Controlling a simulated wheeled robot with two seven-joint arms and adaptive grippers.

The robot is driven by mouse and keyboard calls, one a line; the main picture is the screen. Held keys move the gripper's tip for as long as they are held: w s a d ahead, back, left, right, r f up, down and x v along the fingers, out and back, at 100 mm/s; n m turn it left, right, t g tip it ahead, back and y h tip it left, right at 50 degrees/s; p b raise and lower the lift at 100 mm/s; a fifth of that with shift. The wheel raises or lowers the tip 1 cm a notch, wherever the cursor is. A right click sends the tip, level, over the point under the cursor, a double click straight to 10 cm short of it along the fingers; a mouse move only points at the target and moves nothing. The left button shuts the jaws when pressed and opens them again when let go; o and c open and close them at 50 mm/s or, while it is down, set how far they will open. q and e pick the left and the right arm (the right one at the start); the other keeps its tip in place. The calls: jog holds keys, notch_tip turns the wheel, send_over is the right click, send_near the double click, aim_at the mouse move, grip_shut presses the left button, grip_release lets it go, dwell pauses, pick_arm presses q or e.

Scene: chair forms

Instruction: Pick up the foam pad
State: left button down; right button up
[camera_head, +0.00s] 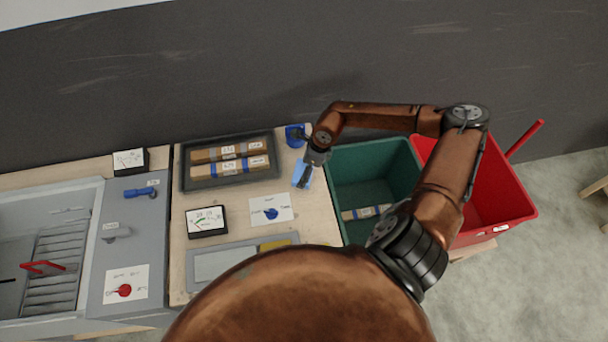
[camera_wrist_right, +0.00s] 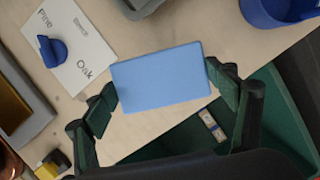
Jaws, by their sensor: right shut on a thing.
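The foam pad is a flat light blue rectangle (camera_wrist_right: 161,79), held between the two fingers of my right gripper (camera_wrist_right: 162,98) in the right wrist view. In the head view the pad (camera_head: 298,172) shows as a small blue patch beside my right gripper (camera_head: 305,178), at the right end of the wooden table near the green bin. The gripper is shut on the pad. The pad looks raised over the table top, but its exact height is hard to tell. My left gripper is not in view.
A green bin (camera_head: 350,158) and a red bin (camera_head: 510,205) stand right of the table. A blue cup (camera_head: 293,136) is at the table's back corner. A dark tray (camera_head: 188,178) holds labelled wooden pieces. A white card (camera_head: 284,202) and a meter (camera_head: 206,221) lie nearby.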

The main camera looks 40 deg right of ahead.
jog(key=s+a+r, duration=0.1)
jog(key=r, duration=0.1)
jog(key=s+a+r, duration=0.1)
jog(key=r, duration=0.1)
jog(key=s+a+r, duration=0.1)
jog(key=shift+s+a+r+b, duration=0.3)
jog(key=shift+s+r+b, duration=0.1)
jog(key=s+a+r+b, duration=0.1)
jog(key=s+a+r, duration=0.2)
jog(key=s+a, duration=0.3)
jog(key=shift+r, duration=0.35)
jog(key=shift+s, duration=0.1)
jog(key=o, duration=0.4)
jog(key=shift+c, duration=0.2)
jog(key=c, duration=0.5)
